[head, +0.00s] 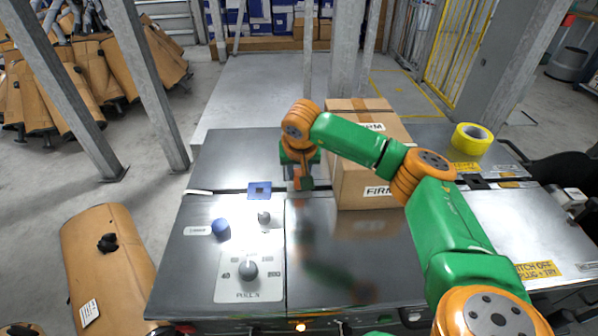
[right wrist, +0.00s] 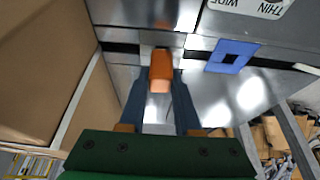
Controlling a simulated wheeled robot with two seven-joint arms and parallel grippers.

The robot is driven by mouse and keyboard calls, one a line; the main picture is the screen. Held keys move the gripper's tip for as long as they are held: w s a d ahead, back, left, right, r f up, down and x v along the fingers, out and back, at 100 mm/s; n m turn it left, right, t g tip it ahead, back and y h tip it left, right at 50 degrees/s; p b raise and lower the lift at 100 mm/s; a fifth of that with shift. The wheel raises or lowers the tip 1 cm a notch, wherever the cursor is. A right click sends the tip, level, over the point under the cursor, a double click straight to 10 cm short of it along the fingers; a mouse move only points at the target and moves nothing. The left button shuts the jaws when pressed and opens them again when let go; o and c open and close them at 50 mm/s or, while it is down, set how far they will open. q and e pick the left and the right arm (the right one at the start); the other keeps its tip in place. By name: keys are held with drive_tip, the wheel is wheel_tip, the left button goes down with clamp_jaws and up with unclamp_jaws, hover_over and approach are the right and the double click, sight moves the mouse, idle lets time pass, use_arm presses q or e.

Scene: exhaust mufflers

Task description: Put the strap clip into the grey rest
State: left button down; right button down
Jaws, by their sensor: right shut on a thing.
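The strap clip looks to be the orange block (right wrist: 160,72) between the fingers of my right gripper (right wrist: 160,90) in the right wrist view. The fingers are shut on its sides. In the head view the right gripper (head: 301,172) points down over the steel bench, left of a cardboard box, with the orange clip (head: 303,184) at its tips. A small grey piece (right wrist: 150,39) shows just beyond the clip, at the dark seam; it may be the grey rest, partly hidden. I cannot tell whether the clip touches it. My left gripper is out of view.
The cardboard box (head: 355,180) stands close to the right of the gripper. A blue square plate with a dark opening (head: 259,190) lies to its left. Knobs (head: 248,270) stand on the front left panel. Yellow tape (head: 472,139) lies at the back right.

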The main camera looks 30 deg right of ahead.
sight(299, 173)
drive_tip(key=shift+p, duration=0.55)
idle(1.2)
drive_tip(key=shift+f+b, duration=0.35)
drive_tip(key=shift+f, duration=0.15)
drive_tip(key=c, duration=0.5)
unclamp_jaws()
drive_tip(key=shift+r, duration=0.15)
drive_tip(key=v, duration=0.7)
